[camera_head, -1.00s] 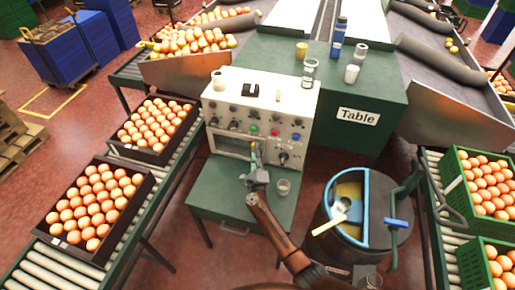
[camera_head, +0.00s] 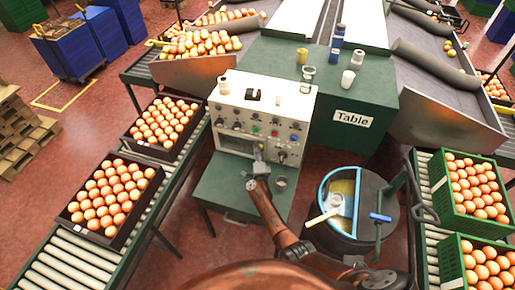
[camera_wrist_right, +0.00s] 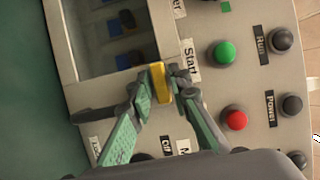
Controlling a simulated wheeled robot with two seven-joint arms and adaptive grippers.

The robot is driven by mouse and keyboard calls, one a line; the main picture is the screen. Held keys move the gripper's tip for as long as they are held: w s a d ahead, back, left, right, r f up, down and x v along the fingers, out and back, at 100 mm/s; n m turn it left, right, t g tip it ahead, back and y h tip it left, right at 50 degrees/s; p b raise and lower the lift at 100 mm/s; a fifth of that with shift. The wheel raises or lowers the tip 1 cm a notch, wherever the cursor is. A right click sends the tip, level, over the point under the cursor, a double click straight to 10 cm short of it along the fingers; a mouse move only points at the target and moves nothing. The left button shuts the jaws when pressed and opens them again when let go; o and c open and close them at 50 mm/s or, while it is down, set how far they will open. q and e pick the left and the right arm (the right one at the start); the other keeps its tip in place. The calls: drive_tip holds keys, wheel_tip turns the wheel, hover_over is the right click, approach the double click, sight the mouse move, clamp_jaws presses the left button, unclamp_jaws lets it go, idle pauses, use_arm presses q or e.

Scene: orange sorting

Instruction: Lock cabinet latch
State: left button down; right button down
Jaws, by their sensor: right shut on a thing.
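The cabinet is a cream control box (camera_head: 288,107) with knobs and a windowed front (camera_head: 234,143), standing on a green stand. In the right wrist view its window frame (camera_wrist_right: 67,60) fills the left side. A small yellow latch handle (camera_wrist_right: 160,83) sits beside the window, near the Start label. My right gripper (camera_wrist_right: 162,80) is shut on this handle, with a green finger pad on either side. My left gripper is not in view.
A green (camera_wrist_right: 223,53) and a red button (camera_wrist_right: 235,120) and black knobs lie close to my fingers. A small cup (camera_head: 280,183) stands on the green stand. A round blue-rimmed vat (camera_head: 374,190) is at the right. Conveyors with orange crates flank both sides.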

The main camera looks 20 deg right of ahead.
idle(0.3)
drive_tip(key=c, duration=2)
unclamp_jaws()
drive_tip(key=shift+o, duration=0.2)
